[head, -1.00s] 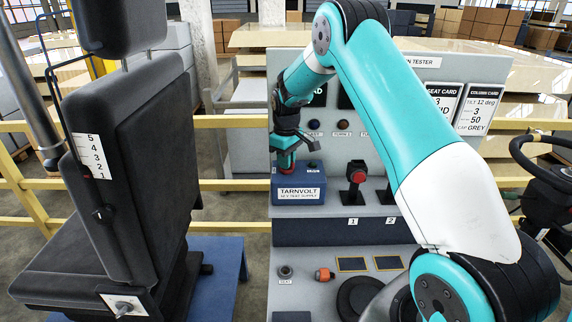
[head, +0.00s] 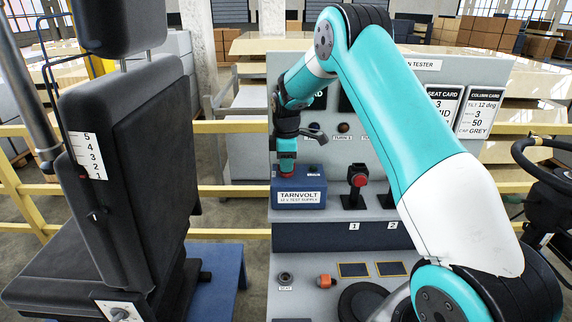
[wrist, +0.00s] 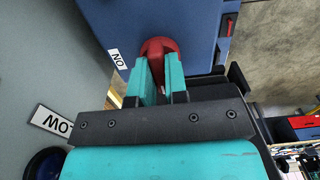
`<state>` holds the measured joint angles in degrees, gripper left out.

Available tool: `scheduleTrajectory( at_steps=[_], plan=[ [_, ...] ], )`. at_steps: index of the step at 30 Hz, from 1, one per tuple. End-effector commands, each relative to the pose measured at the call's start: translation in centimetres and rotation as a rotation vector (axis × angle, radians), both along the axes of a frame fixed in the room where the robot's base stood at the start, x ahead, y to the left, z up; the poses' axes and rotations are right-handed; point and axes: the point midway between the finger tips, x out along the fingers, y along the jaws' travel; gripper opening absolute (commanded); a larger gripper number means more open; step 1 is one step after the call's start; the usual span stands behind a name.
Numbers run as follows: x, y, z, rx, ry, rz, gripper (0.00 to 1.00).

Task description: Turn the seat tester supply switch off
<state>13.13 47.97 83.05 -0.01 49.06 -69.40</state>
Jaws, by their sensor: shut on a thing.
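The seat tester supply is a blue box (head: 299,196) marked TARNVOLT, 12 V test supply, standing on the grey tester bench. Its red switch knob (wrist: 158,46) sits on the box's top face. My gripper (wrist: 160,80) has its two teal fingers closed around this knob, one on each side. In the head view, my gripper (head: 287,165) points down at the left part of the box top, with a bit of red showing below it. An ON label (wrist: 117,59) is beside the knob in the wrist view. The fingers partly hide the knob, and its exact setting cannot be told.
A red push button (head: 359,181) on a black stand is right of the box. The upright tester panel (head: 400,73) rises close behind my gripper. A black seat (head: 130,165) stands at the left, and a steering column (head: 548,170) at the right.

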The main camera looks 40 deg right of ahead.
Motion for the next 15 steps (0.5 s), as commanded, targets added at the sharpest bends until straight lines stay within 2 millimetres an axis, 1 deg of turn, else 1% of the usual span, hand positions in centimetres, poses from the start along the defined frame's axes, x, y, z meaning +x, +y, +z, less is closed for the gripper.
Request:
scheduleTrajectory(
  at_steps=[1, 12, 13, 14, 15],
  plan=[
    [0.24, -0.05, 0.31, -0.002, -0.010, 0.007, 0.00],
    [0.26, -0.06, 0.35, -0.002, -0.011, 0.013, 0.00],
    [0.26, -0.06, 0.35, -0.002, -0.011, 0.013, 0.16],
    [0.26, -0.06, 0.35, -0.003, -0.011, 0.013, 0.23],
    [0.25, -0.06, 0.34, -0.002, -0.011, 0.012, 0.33]
  ],
)
